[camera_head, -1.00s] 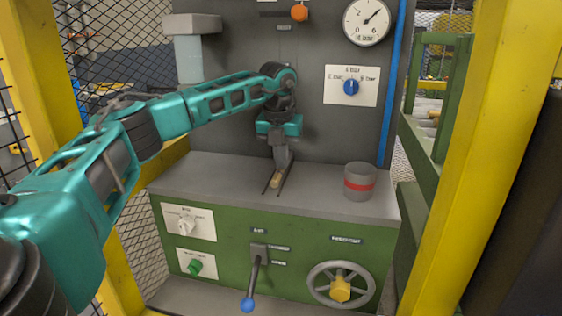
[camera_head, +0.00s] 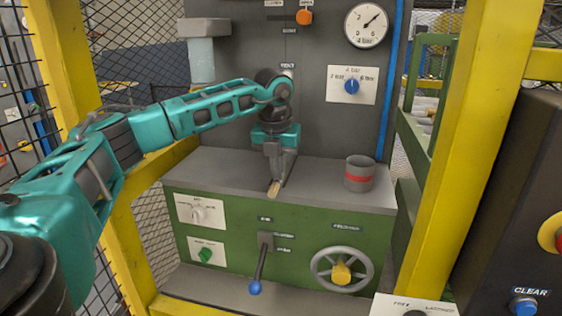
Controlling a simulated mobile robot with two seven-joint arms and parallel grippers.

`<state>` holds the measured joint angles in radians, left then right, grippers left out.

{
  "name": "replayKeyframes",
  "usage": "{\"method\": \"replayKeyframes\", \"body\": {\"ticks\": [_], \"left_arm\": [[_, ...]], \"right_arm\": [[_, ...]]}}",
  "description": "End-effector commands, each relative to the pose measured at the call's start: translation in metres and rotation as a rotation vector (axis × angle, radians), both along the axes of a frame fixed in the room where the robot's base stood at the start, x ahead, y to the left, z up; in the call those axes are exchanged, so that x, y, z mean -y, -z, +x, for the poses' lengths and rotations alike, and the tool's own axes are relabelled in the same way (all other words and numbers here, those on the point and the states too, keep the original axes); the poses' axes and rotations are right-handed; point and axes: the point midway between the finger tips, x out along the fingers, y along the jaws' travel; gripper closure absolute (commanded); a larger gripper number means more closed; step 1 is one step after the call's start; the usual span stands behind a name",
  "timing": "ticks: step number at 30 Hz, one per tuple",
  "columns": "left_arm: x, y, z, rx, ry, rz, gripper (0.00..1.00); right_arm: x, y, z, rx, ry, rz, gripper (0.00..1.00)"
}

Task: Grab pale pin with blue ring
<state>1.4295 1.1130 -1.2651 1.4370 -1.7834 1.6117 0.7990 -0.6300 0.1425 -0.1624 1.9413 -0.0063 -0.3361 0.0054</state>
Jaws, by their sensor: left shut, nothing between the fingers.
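A small pale wooden piece (camera_head: 273,190), likely the pale pin, lies at the front of the grey machine ledge. It is right at the tips of my left gripper, and I cannot see a blue ring on it. My left gripper (camera_head: 275,178) points down at the ledge, its arm reaching in from the left. Its fingers are shut with nothing between them, touching or just beside the pale piece; I cannot tell which. The gripper hides part of the ledge behind it. My right gripper is not in view.
A grey cup with a red band (camera_head: 359,174) stands on the ledge (camera_head: 320,190) to the right. Below are a blue-knobbed lever (camera_head: 261,262) and a handwheel (camera_head: 341,271). A yellow post (camera_head: 462,130) and a dark panel with a blue button (camera_head: 523,306) stand at the right.

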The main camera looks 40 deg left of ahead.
Motion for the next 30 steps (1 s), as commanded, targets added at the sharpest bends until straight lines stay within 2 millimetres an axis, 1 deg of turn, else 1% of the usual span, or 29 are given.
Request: {"method": "replayKeyframes", "body": {"ticks": [1,13,18,23,26,29,30], "left_arm": [[0.002,0.009,-0.006,-0.028,0.004,0.001,1.0],[0.002,0.007,-0.006,-0.025,0.002,0.0,1.0],[0.002,-0.008,-0.006,-0.024,0.002,0.001,1.0],[0.002,-0.011,-0.005,-0.016,0.002,0.001,1.0],[0.003,-0.022,-0.006,-0.013,0.002,0.0,1.0],[0.005,-0.041,-0.008,-0.01,0.003,0.0,1.0],[0.006,-0.05,-0.009,-0.01,0.003,0.0,1.0]], "right_arm": [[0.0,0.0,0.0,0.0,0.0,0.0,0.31],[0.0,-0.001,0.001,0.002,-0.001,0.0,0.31],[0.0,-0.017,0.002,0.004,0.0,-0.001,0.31],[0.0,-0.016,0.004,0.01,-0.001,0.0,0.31],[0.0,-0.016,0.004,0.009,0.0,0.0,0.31],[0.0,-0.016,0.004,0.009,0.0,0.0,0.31],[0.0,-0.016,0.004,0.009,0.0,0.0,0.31]]}}
